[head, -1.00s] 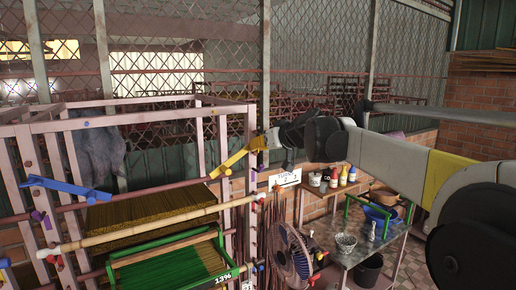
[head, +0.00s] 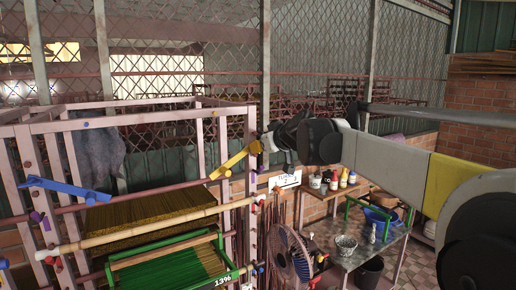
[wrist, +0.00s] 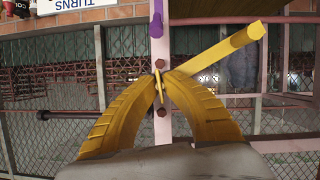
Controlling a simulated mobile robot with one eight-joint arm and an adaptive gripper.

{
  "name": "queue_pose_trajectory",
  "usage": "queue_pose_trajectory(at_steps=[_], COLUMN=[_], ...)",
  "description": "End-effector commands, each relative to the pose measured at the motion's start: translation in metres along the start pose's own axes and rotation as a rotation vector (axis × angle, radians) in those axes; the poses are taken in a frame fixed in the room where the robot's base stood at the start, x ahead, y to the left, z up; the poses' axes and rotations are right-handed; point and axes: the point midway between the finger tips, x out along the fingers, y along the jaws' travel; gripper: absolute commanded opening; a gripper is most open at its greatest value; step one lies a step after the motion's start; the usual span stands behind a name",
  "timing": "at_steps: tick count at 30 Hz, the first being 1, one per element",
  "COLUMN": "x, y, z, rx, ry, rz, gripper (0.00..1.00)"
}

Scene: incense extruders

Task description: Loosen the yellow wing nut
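The yellow wing nut (wrist: 159,88) shows edge-on as a thin yellow piece on the pink post in the wrist view. My gripper (wrist: 162,76) has two curved yellow fingers. Their tips are closed in on the wing nut from both sides. A yellow bar (wrist: 215,55) slants up to the right from behind the right fingertip. In the head view my gripper (head: 262,144) is at the upper end of the yellow bar (head: 235,160), at the rack's right front post. The wing nut cannot be made out there.
The pink rack (head: 250,120) holds a blue bar (head: 65,187), a bamboo pole (head: 140,231) and a green tray (head: 165,277). A purple knob (wrist: 157,25) and dark red bolts sit on the same post. A fan (head: 290,255) and a table (head: 350,250) with bottles stand to the right.

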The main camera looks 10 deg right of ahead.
Motion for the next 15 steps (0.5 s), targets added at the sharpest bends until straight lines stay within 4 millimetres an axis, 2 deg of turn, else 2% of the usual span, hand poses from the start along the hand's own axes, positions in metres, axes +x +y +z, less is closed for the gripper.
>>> queue_pose_trajectory(at_steps=[1,2,3,11,15], x=[0.000,0.000,0.000,0.000,-0.011], y=[0.000,0.000,0.000,0.000,0.001], z=[-0.001,-0.001,0.000,0.000,0.000], rx=[0.001,0.001,0.001,0.001,0.002], ry=[0.001,0.001,0.001,0.000,0.000], rz=[0.000,0.000,0.000,0.000,0.000], gripper=[0.17,0.26,0.31,0.31,0.31])
